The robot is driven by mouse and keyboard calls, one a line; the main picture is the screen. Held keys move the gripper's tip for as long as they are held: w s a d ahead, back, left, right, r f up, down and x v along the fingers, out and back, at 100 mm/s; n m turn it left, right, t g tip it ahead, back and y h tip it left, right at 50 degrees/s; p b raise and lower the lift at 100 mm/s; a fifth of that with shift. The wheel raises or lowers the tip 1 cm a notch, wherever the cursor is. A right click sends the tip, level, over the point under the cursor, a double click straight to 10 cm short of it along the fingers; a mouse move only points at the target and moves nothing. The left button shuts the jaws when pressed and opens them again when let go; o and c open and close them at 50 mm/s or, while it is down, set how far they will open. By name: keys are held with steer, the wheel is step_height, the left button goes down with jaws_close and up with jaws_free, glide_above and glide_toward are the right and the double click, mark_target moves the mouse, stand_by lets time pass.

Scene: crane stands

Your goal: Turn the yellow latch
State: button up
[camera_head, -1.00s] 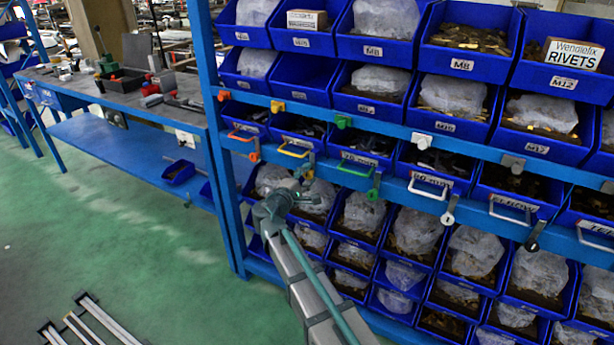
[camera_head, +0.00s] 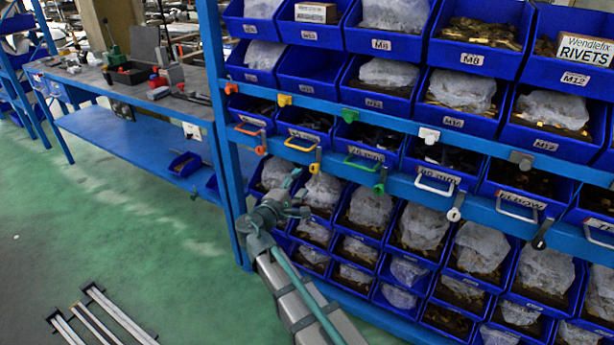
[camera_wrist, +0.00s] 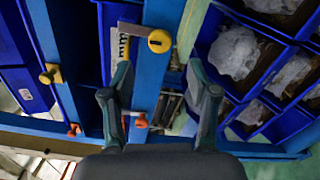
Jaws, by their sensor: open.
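The yellow latch (camera_wrist: 159,41) shows in the wrist view as a round yellow knob on a blue rail, with a brownish handle bar running left from it. In the head view the yellow latch (camera_head: 314,168) hangs at the right end of the yellow handle (camera_head: 299,144) on the lower rail. My gripper (camera_head: 298,197) is below and left of it in that picture. In the wrist view my gripper (camera_wrist: 158,70) is open and empty, its fingertips spread either side of the knob's line. The knob lies just beyond them; I see no contact.
An orange latch (camera_head: 261,150) is left of the yellow one and a green latch (camera_head: 379,188) right. A separate yellow knob (camera_head: 284,100) sits on the upper rail. Blue bins crowd above and below. Green floor (camera_head: 150,240) is open at left.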

steer(key=shift+v, duration=1.6)
steer(key=shift+f, duration=0.1)
